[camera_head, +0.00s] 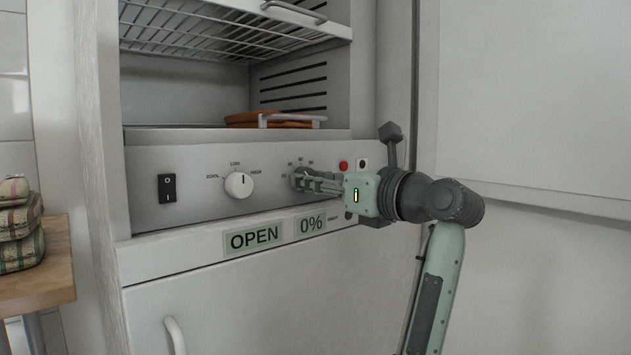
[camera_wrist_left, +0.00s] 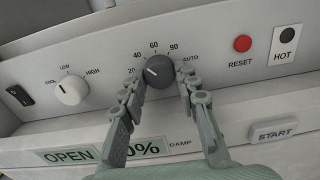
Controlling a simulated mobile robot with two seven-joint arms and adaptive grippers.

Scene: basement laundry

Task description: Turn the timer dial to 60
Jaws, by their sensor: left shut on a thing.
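The timer dial (camera_wrist_left: 158,71) is a dark round knob on the white control panel, with 20, 40, 60 and 90 around it and AUTO at the right. Its light pointer mark leans to the upper left, toward the 20 to 40 side; the exact reading is hard to tell. My left gripper (camera_wrist_left: 158,80) is shut on the dial, one finger at each side. In the head view my left gripper (camera_head: 308,182) reaches the panel from the right, and its fingers largely hide the dial. My right gripper is in neither view.
A white knob (camera_head: 238,185) and black rocker switch (camera_head: 167,188) are left of the dial. A red RESET button (camera_wrist_left: 243,43), a HOT indicator (camera_wrist_left: 284,44) and a START button (camera_wrist_left: 272,131) are at the right. OPEN (camera_head: 255,237) and 0% (camera_head: 311,225) displays sit below.

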